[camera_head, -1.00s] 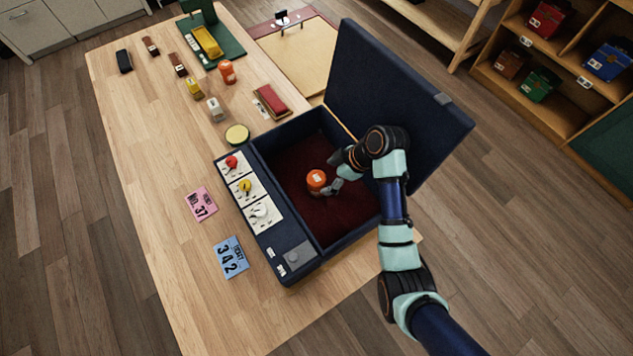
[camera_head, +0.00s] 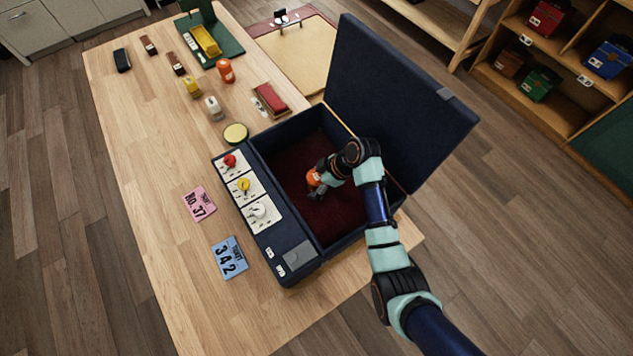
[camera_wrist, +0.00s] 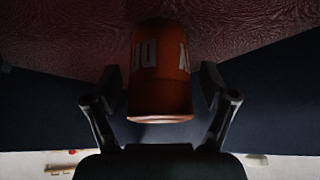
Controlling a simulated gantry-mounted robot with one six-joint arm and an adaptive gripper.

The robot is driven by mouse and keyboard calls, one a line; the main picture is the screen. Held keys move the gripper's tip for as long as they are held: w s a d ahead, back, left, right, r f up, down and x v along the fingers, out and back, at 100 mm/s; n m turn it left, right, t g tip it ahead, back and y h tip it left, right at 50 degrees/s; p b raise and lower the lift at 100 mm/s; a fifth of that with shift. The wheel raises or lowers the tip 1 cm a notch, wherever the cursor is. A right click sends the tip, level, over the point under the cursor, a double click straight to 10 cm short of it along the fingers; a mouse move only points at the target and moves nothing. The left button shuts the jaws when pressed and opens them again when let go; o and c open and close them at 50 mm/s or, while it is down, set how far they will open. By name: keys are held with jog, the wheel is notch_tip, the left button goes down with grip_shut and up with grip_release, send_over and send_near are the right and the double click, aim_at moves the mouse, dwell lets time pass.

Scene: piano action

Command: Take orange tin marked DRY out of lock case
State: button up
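The orange tin (camera_head: 313,177) is inside the open navy lock case (camera_head: 290,262), over its dark red lining. In the wrist view the tin (camera_wrist: 160,80) shows white letters that look like part of DRY, upside down. My gripper (camera_head: 318,187) is down in the case at the tin. In the wrist view its two fingers (camera_wrist: 158,95) stand on either side of the tin, with a dark gap seen at least at the left finger. Whether the fingertips touch the tin is hard to see in the dark. My wrist hides part of the tin in the head view.
The case lid (camera_head: 395,95) stands open behind my arm. Red, yellow and white knobs (camera_head: 244,186) line the case's left panel. A pink ticket (camera_head: 199,203) and a blue ticket (camera_head: 229,257) lie on the table. A second orange tin (camera_head: 225,71) stands farther back.

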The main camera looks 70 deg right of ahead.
jog(key=c, duration=1.1)
jog(key=shift+r, duration=0.1)
